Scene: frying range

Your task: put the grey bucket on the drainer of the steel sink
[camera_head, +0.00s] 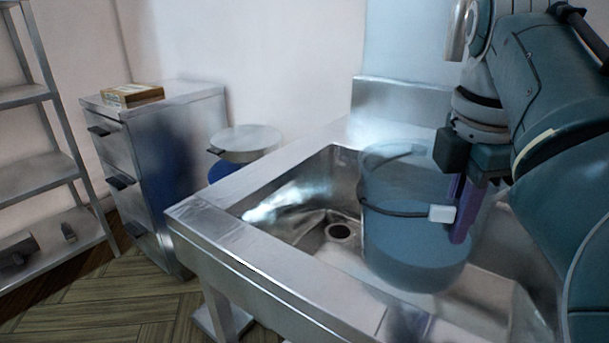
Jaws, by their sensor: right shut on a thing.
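The grey bucket (410,250) is see-through and bluish, and it is upright over the steel sink (262,258). A thin dark handle with a white grip crosses its side. My right gripper (463,213), with purple fingers, is shut on the bucket at its right side. The sink basin and its drain hole (339,231) show to the left of the bucket. The bucket and my right arm hide much of the sink's right part, and I cannot make out the drainer clearly. My left gripper is not in view.
A steel drawer cabinet (175,150) with a small box (132,95) on top stands at the left back. A round-lidded blue bin (245,140) stands between it and the sink. A metal shelf rack (45,180) is at the far left. The sink's left rim is clear.

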